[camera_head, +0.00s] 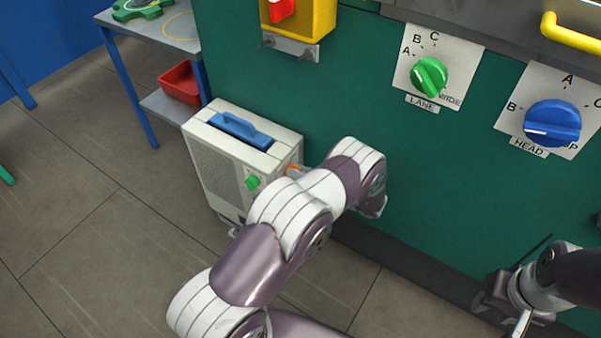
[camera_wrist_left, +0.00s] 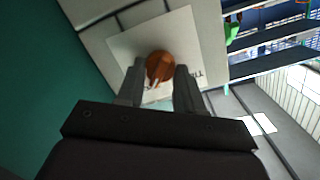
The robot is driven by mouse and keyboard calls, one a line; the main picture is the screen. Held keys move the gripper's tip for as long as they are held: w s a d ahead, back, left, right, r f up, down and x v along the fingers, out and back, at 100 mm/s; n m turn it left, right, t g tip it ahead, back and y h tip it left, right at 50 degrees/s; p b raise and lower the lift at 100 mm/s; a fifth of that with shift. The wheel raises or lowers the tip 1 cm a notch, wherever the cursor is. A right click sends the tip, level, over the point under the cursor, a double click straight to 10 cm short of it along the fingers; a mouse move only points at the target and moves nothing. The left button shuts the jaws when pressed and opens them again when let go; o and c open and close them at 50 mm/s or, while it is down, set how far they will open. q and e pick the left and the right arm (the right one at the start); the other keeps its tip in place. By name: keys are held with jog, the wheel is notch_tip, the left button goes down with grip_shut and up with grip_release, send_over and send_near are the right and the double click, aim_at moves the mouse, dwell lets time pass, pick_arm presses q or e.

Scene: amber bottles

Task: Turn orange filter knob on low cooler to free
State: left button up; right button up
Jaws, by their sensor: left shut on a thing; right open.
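The low cooler (camera_head: 212,155) is a cream box with a blue handle on top, standing on the floor against the green panel. Its orange filter knob (camera_wrist_left: 160,65) sits on a white label plate (camera_wrist_left: 125,45) in the left wrist view. In the head view only an orange sliver (camera_head: 294,168) shows behind my left arm. My left gripper (camera_wrist_left: 158,84) has its fingers on either side of the knob and is shut on it. The knob's pointer and most label text are hidden or too small to read. My right gripper (camera_head: 508,298) is open and empty at lower right.
A green knob (camera_head: 252,183) is on the cooler's front. On the panel are a green lane knob (camera_head: 430,76), a blue head knob (camera_head: 552,122) and a yellow box (camera_head: 310,18) with a red switch. A table (camera_head: 172,32) with a red bin (camera_head: 180,84) below stands left. The left floor is clear.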

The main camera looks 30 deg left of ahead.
dwell(0.4)
pick_arm(q)
jog(key=o, duration=1)
jog(key=d, duration=0.4)
jog(key=d+r+p, duration=0.1)
jog(key=d, duration=0.3)
jog(key=s+d, duration=0.1)
jog(key=d, duration=0.3)
jog(key=shift+d+r, duration=0.3)
